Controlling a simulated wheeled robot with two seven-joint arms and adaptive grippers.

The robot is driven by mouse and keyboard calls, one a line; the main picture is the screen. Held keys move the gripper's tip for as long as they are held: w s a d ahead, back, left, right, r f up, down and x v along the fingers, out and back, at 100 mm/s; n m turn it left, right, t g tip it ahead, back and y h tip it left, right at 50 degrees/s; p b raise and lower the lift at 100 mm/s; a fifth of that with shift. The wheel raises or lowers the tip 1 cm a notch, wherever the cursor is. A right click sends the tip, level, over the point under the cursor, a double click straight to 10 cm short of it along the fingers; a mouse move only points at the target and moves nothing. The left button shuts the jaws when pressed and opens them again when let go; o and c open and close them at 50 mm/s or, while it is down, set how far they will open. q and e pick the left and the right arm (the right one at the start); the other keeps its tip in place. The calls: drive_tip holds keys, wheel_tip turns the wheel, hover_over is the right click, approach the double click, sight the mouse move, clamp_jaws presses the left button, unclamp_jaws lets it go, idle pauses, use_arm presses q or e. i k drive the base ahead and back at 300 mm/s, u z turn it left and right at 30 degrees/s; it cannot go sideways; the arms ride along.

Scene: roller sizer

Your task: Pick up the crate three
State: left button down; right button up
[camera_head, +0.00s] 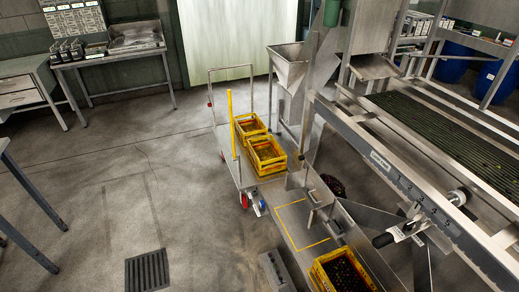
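Three yellow crates show, and I cannot read any number on them. One crate (316,268) is at the bottom right, on the low metal platform beside the machine. It holds small dark and greenish items, and its near end is cut by the picture's edge. A second crate (270,169) and a third crate (238,129) stand one behind the other on a flat cart (229,150) near the middle. Both look empty or nearly so. Neither of my grippers is in view.
The platform has an empty yellow outlined area (300,222). The large roller machine (400,185) fills the right side. A metal hopper (290,68) stands behind the cart. A floor grate (147,271) lies at the lower left. Open floor lies left of the cart, with tables at the far left.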

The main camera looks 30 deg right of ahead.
sight(266, 155)
drive_tip(key=i, duration=1.25)
drive_tip(key=z, duration=0.3)
drive_tip(key=i, duration=0.9)
